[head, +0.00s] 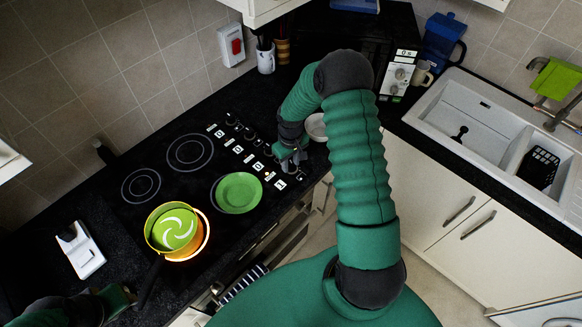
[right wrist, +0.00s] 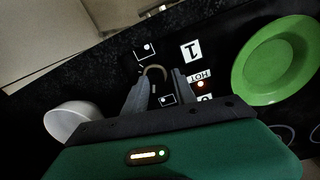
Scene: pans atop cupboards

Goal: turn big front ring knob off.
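The hob's knobs stand in a row on the black control strip (head: 243,148), right of the rings. My right gripper (head: 291,163) points down at the near end of this row. In the right wrist view its two dark fingers (right wrist: 160,82) are apart, with the curved pale edge of a knob (right wrist: 154,72) between them. I cannot tell whether they touch it. The big front ring glows orange under a yellow-green pot (head: 174,231). A red light (right wrist: 201,84) is lit by the HOT label. My left gripper (head: 118,298) is at the lower left near the pot's dark handle; its fingers are unclear.
A green plate (head: 238,193) lies on the hob between the pot and the knobs. A white bowl (head: 316,127) stands just beyond my right gripper. A white device (head: 80,250) lies left of the pot. A sink (head: 475,125) is at right.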

